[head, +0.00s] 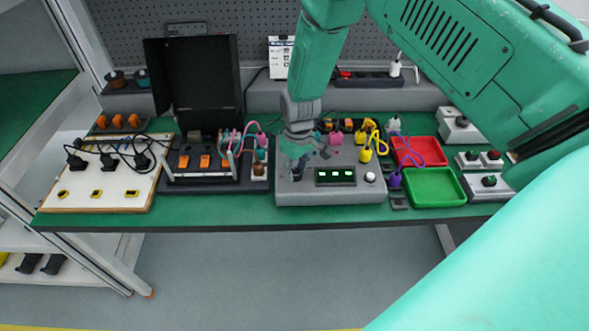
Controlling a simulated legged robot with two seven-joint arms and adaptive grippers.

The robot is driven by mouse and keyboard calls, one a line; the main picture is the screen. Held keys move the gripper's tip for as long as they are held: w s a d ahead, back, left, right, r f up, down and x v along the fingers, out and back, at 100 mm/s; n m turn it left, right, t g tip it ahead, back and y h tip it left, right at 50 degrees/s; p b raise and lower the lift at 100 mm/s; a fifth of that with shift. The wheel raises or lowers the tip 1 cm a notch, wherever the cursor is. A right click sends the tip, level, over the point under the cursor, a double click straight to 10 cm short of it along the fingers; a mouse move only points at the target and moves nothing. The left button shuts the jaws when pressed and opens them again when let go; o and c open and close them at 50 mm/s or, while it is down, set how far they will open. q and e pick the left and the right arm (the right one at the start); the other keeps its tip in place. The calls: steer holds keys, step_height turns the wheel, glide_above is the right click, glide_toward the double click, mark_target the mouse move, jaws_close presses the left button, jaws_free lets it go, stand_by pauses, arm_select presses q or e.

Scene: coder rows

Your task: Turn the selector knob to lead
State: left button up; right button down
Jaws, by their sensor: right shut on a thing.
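A grey control box (330,192) stands on the green table in the middle of the head view. Its front panel has a small display (335,176) with green lit marks and a white round button (370,177). My right gripper (297,162) reaches down from above onto the left part of this box. It is shut on the selector knob, which it mostly hides. The knob's pointer and the labels around it cannot be read. My left gripper is not in view.
An open black case (198,80) with orange switches stands left of the box, beside a white board (98,190) with black plugs. Red (418,150) and green (433,187) trays lie to the right, near colored cables. My right arm covers the upper right.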

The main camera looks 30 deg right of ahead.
mark_target(298, 170)
steer(key=shift+m, duration=2)
steer(key=c, duration=1.2)
jaws_free()
steer(key=shift+r, duration=0.4)
steer(key=r, duration=1.1)
steer(key=shift+d, duration=0.35)
